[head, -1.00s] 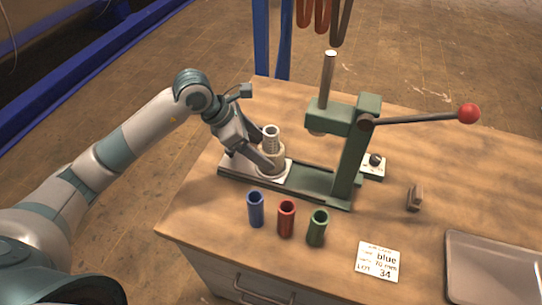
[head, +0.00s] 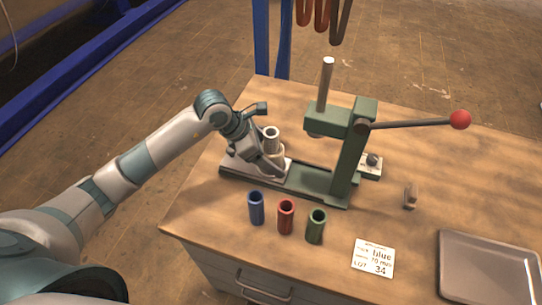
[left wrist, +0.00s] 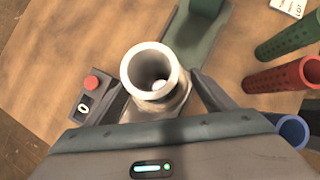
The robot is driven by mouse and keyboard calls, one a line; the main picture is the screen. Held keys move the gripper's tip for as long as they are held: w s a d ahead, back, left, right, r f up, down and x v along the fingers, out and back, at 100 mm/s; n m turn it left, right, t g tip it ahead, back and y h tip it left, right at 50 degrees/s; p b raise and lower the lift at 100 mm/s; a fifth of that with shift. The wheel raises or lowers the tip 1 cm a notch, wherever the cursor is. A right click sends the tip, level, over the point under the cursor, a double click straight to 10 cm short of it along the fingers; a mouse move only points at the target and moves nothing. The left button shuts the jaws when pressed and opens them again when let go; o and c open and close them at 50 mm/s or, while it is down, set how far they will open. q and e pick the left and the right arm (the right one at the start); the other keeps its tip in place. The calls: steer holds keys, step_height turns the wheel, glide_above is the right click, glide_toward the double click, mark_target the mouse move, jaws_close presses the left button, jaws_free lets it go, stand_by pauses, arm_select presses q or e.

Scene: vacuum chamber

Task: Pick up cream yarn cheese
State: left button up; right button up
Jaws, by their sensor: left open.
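The cream yarn cheese (head: 271,140) stands upright at the left end of the green press base. It also shows in the left wrist view (left wrist: 153,72) as a pale ring with an open bore, with something light inside it. Its lower part is partly hidden by my gripper in the head view. My left gripper (head: 268,170) is open, with its fingers low around the cheese. In the left wrist view my gripper (left wrist: 157,95) has one finger on each side of it, and a gap shows on at least the left side. My right gripper is not in view.
A green press (head: 347,150) with a red-knobbed lever stands right of the cheese. Blue (head: 256,208), red (head: 286,217) and green (head: 316,226) tubes stand in front. A label card (head: 373,258) and a grey tray (head: 488,268) lie at the right.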

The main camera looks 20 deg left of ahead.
mark_target(271, 130)
arm_select(q)
steer(key=c, duration=1.3)
steer(key=shift+o, duration=0.2)
steer(key=shift+r, duration=0.1)
steer(key=shift+w+r+b, duration=0.1)
steer(key=shift+r+b, duration=0.3)
steer(key=shift+r, duration=0.4)
step_height(271, 130, up, 7)
steer(key=shift+r+b, duration=0.1)
steer(key=shift+b, duration=1.1)
steer(key=shift+r, duration=0.6)
